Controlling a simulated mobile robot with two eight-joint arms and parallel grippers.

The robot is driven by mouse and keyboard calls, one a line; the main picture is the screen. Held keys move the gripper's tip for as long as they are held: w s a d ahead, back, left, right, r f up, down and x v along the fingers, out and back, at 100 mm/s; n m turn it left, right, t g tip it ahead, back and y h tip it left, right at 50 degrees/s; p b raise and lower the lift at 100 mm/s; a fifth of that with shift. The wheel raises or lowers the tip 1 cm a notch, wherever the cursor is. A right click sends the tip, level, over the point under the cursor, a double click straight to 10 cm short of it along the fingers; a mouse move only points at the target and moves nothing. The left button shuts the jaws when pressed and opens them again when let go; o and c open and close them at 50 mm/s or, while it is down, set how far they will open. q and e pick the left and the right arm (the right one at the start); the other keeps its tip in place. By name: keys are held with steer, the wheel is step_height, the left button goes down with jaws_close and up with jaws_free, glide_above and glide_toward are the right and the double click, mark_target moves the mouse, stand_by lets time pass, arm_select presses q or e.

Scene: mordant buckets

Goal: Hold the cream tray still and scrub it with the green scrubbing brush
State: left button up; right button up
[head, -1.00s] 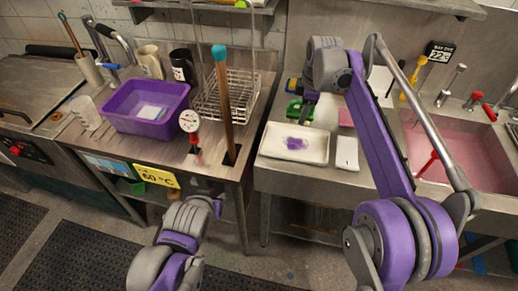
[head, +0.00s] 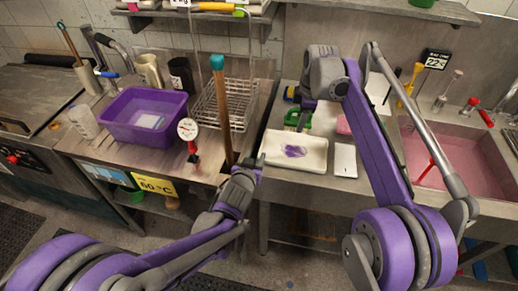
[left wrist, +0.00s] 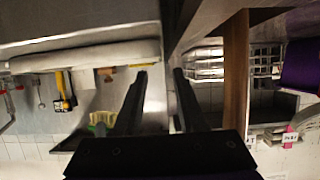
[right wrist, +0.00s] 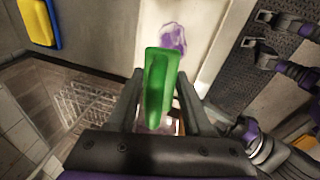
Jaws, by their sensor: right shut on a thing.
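The cream tray (head: 322,152) lies on the steel counter with a purple stain (head: 294,152) on its floor. The stain also shows in the right wrist view (right wrist: 172,40). My right gripper (head: 303,118) is at the tray's far left corner, shut on the green scrubbing brush (right wrist: 160,85). The brush points toward the tray; I cannot tell whether it touches it. My left gripper (head: 252,172) is open and empty by the counter's left edge, just left of the tray. The left wrist view shows the tray's rim (left wrist: 85,58) beyond its parted fingers.
A white flat block (head: 345,160) lies right of the tray, and a pink block (head: 343,124) behind it. The pink-filled sink (head: 440,160) is farther right. A tall wooden handle with teal top (head: 218,62) stands left, close to my left gripper, near a purple tub (head: 145,115).

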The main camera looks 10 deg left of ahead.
mark_target(261, 146)
arm_select(q)
steer(key=x, duration=0.8)
steer(key=shift+w+f, duration=0.1)
steer(key=shift+w, duration=0.1)
jaws_close()
stand_by(2.0)
